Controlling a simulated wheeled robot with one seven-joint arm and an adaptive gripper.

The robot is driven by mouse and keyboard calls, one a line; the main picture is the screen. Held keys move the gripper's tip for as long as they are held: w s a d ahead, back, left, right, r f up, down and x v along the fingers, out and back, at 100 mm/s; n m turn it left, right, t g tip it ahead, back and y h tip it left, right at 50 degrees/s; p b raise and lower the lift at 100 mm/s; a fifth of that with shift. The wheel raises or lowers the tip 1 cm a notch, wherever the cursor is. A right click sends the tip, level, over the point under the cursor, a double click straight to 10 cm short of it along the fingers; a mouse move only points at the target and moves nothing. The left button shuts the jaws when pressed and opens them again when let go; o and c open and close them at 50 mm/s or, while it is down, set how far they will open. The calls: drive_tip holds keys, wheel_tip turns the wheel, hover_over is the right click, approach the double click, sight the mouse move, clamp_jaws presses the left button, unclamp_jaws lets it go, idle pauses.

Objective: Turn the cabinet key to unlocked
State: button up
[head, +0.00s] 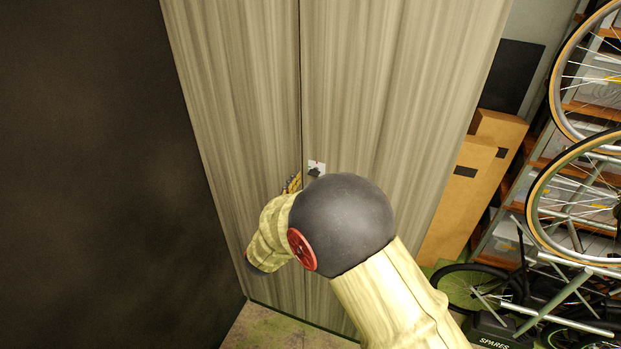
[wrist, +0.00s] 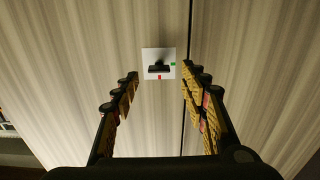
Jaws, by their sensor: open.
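The cabinet key (wrist: 159,69) is a small dark piece on a white square plate (wrist: 150,53) in the wrist view. Its wide bar lies level across the plate. A red mark (wrist: 159,77) is at the plate's lower edge and a green mark (wrist: 173,65) at its right edge. My gripper (wrist: 160,76) is open and empty, its fingers either side of the plate in the picture, apart from the key. In the head view the key (head: 314,173) shows just above my dark arm joint. My gripper (head: 293,183) is mostly hidden there, left of the plate.
The tall cabinet (head: 400,70) has two striped doors with a narrow seam beside the plate. A dark wall or panel (head: 90,150) stands at the left. Cardboard boxes (head: 455,205), bicycles (head: 560,180) and shelves are at the right.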

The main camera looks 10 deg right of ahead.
drive_tip(key=v, duration=0.7)
drive_tip(key=shift+s+a, duration=0.25)
